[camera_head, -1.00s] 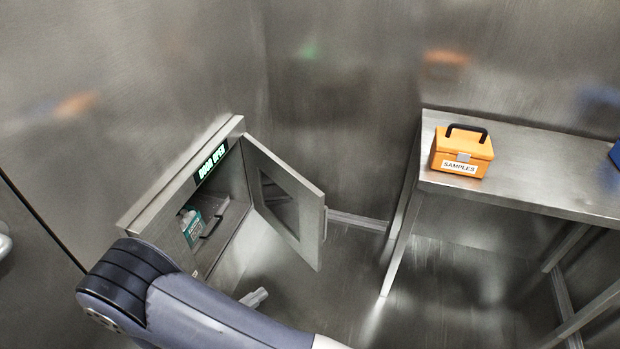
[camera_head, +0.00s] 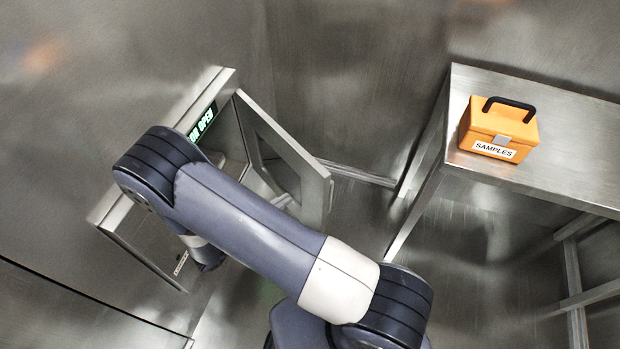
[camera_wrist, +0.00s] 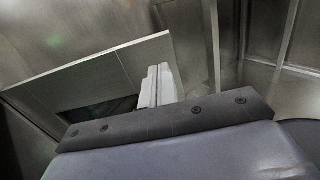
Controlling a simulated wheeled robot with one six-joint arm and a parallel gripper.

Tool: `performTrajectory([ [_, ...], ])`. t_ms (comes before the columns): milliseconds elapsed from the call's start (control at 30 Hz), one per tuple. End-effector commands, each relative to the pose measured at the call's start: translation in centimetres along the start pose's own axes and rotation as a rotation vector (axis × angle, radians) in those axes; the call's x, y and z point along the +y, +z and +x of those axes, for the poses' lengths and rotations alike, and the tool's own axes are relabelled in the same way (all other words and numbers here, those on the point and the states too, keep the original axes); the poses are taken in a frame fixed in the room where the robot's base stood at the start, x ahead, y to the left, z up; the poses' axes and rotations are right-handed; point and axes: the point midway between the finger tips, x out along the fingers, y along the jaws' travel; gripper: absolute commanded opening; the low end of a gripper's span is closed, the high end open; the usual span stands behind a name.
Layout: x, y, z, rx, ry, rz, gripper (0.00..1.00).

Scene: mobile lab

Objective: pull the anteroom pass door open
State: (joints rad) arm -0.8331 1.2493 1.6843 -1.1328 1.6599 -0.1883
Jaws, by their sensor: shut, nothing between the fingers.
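The pass door (camera_head: 285,150), a metal panel with a dark window, stands open, swung out from its wall box. The green sign (camera_head: 202,123) on the box frame (camera_head: 125,190) ends in "OPEN"; my arm hides its start and most of the opening. My gripper (camera_head: 284,201) shows only as a small pale tip by the door's lower part in the head view. In the wrist view my gripper (camera_wrist: 158,84) has its fingers together and empty, in front of the door panel (camera_wrist: 95,82). I cannot tell whether they touch it.
An orange case (camera_head: 498,130) labelled "SAMPLES" stands on a metal table (camera_head: 575,140) at the right. Metal walls meet behind the door. Floor shows between the door and the table legs.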

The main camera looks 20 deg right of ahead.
Motion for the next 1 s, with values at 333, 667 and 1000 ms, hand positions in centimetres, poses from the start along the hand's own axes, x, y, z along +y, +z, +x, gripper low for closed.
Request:
performTrajectory([
  [333, -0.1, 0.1, 6.7, -0.001, -0.004, -0.001, 0.0],
  [667, -0.1, 0.0, 9.2, 0.0, -0.001, -0.001, 0.0],
  [1000, 0.0, 0.0, 9.2, 0.0, 0.0, 0.0, 0.0],
])
